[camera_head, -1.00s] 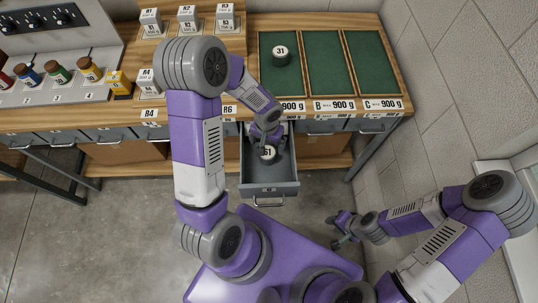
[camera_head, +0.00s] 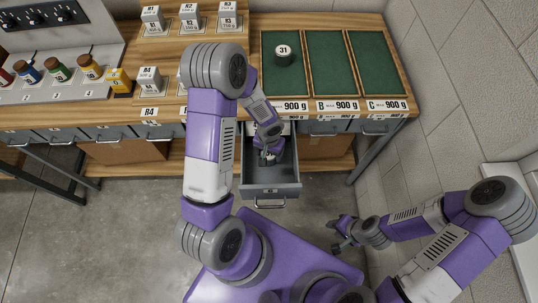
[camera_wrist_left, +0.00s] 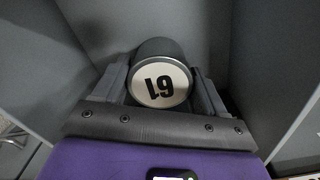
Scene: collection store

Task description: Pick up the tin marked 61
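The tin marked 61 (camera_wrist_left: 160,82) is a grey cylinder with a white round label on its end. It is inside the open grey drawer (camera_head: 270,176). In the wrist view it lies between the two fingers of my left gripper (camera_wrist_left: 163,88), its label facing the camera and reading upside down. The fingers are close to its sides; I cannot tell whether they press on it. In the head view my left gripper (camera_head: 269,154) reaches down into the drawer and mostly hides the tin. My right gripper (camera_head: 341,236) is open and empty, off to the right.
Another tin marked 31 (camera_head: 284,54) stands on the left green tray (camera_head: 282,85) on the bench. Two empty green trays (camera_head: 329,70) lie to its right. White marked blocks (camera_head: 190,17) and several coloured bottles (camera_head: 57,69) stand further left. The drawer walls surround my left gripper closely.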

